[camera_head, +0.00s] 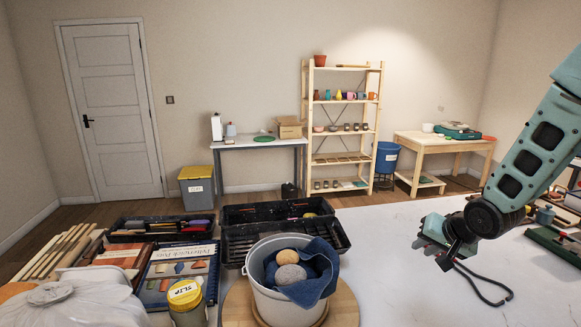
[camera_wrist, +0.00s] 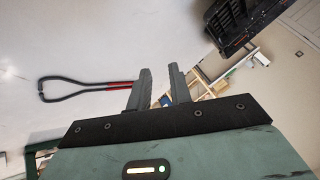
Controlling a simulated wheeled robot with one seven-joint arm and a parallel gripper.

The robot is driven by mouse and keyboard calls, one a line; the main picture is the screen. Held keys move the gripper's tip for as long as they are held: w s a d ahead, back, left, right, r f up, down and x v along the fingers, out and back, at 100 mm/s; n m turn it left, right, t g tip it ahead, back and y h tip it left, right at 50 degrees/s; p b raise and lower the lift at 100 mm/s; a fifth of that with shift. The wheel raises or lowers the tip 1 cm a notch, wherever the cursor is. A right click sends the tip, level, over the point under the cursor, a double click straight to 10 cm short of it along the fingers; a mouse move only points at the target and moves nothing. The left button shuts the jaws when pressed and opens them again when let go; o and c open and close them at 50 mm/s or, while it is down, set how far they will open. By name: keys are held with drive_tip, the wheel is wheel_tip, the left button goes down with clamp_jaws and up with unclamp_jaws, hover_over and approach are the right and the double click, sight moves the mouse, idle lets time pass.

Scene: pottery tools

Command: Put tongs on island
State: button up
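The tongs (camera_head: 487,287) are a thin black looped tool on the white island top (camera_head: 390,225), at the right of the head view. In the wrist view the tongs (camera_wrist: 80,84) have a black loop at the left and red sections near my left-hand finger. Their red end is hidden behind that finger.
Black trays (camera_head: 240,240), books (camera_head: 180,270) and a yellow-lidded jar (camera_head: 187,305) crowd the left. Green equipment (camera_head: 560,245) stands at the right. The island's middle is clear.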

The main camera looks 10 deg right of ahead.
drive_tip(key=s+a+n+g+b, duration=0.15)
drive_tip(key=s+a+n, duration=0.3)
drive_tip(key=a, duration=0.45)
drive_tip(key=s+a+n+g+b, duration=0.1)
drive_tip(key=s+a+n+g, duration=0.3)
drive_tip(key=a, duration=0.6)
drive_tip(key=s+a+n+g+b, duration=0.1)
drive_tip(key=s+a+n, duration=0.2)
drive_tip(key=s, duration=0.6)
drive_tip(key=s+a+r+n+g+b, duration=0.1)
drive_tip(key=s+a+n, duration=0.2)
drive_tip(key=s+a, duration=0.3)
drive_tip(key=s, duration=0.4)
drive_tip(key=shift+r, duration=0.15)
